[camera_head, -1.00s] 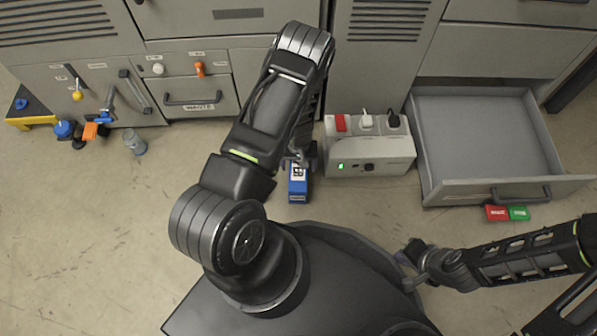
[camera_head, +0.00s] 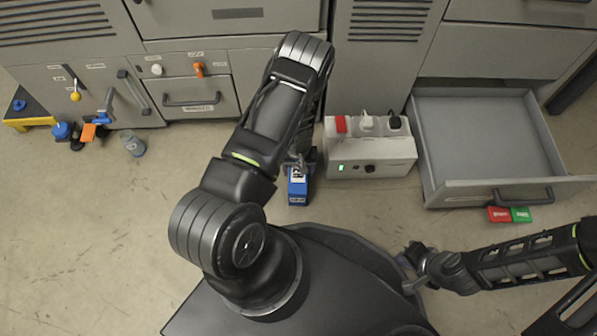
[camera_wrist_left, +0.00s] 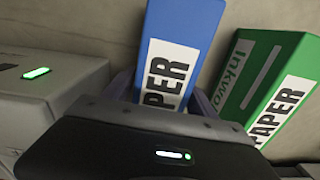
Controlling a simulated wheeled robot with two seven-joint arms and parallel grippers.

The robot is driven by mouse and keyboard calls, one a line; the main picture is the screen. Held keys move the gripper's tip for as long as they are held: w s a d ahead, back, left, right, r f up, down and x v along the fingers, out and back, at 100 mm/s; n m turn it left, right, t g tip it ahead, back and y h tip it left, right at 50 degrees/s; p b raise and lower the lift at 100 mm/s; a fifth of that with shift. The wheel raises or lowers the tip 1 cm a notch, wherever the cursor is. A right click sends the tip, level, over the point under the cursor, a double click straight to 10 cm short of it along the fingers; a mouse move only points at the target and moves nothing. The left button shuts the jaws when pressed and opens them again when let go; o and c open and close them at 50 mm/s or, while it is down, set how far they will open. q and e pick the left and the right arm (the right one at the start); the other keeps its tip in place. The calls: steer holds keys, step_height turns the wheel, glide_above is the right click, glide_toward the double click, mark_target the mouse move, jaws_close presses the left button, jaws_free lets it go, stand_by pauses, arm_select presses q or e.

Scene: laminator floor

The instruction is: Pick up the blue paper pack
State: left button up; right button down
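The blue paper pack (camera_head: 298,191) stands on the floor in front of my base, with a white label on its top. In the left wrist view the blue paper pack (camera_wrist_left: 181,55) rises just ahead of my left gripper (camera_wrist_left: 163,98), its lower part hidden by the gripper body. The left fingers show apart, one on each side of the pack; firm contact is not visible. In the head view the left gripper (camera_head: 299,160) is at the pack's far end, partly hidden by my arm. My right gripper (camera_head: 407,272) is empty, low at the right, with its fingers apart.
A green paper pack (camera_wrist_left: 266,80) stands close right of the blue one in the left wrist view. A grey power box (camera_head: 370,157) with plugs stands beside the blue pack.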

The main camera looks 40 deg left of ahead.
arm_select(q)
jaws_close()
stand_by(0.5)
